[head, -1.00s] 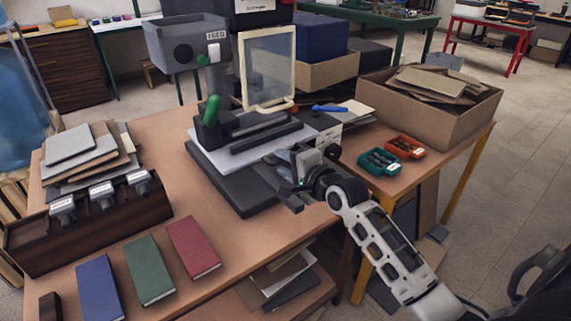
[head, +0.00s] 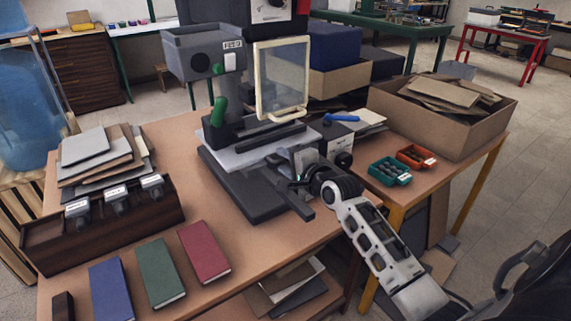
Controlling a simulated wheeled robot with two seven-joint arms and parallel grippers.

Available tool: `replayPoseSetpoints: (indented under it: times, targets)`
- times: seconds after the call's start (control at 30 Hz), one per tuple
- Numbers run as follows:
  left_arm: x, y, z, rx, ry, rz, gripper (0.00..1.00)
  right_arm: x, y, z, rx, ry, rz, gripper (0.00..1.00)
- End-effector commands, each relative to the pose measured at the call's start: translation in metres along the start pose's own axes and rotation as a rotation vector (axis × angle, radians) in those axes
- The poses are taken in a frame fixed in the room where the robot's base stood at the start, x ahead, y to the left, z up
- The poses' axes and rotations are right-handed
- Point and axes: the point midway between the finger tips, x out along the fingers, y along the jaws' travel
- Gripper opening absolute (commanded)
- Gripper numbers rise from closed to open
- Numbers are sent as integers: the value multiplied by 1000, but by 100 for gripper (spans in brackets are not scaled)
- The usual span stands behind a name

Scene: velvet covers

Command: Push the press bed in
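The press (head: 205,55) stands on the table, with a grey head, a green-handled lever (head: 219,110) and a clear framed guard (head: 282,80) standing upright. Its dark grey press bed (head: 245,193) sticks out at the front, towards me, below a pale plate (head: 228,157). A dark bar (head: 296,204) lies along the bed's right side. My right gripper (head: 298,178) is at the right side of the bed, close above the bar. I cannot tell whether it touches, and its fingertips are too small and dark to read. My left gripper is out of view.
A dark wooden rack (head: 105,228) with labelled tools and a board stack (head: 100,160) stand at left. Blue, green and red books (head: 204,252) lie in front. Right of the press are a green tray (head: 390,171), an orange tray (head: 416,156) and a cardboard box (head: 440,125).

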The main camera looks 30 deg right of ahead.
Motion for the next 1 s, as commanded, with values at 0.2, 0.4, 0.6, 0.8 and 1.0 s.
replayPoseSetpoints:
  times: [0.2,0.4,0.6,0.8,1.0]
  targets:
    - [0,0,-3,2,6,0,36,0,2,0,0,0,3,34]
    - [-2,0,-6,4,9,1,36,-12,2,0,1,-1,4,34]
    - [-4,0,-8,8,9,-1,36,-52,2,1,1,-1,6,34]
    - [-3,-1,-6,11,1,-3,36,-102,2,0,0,0,6,34]
    - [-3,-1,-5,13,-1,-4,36,-140,2,0,0,0,6,34]
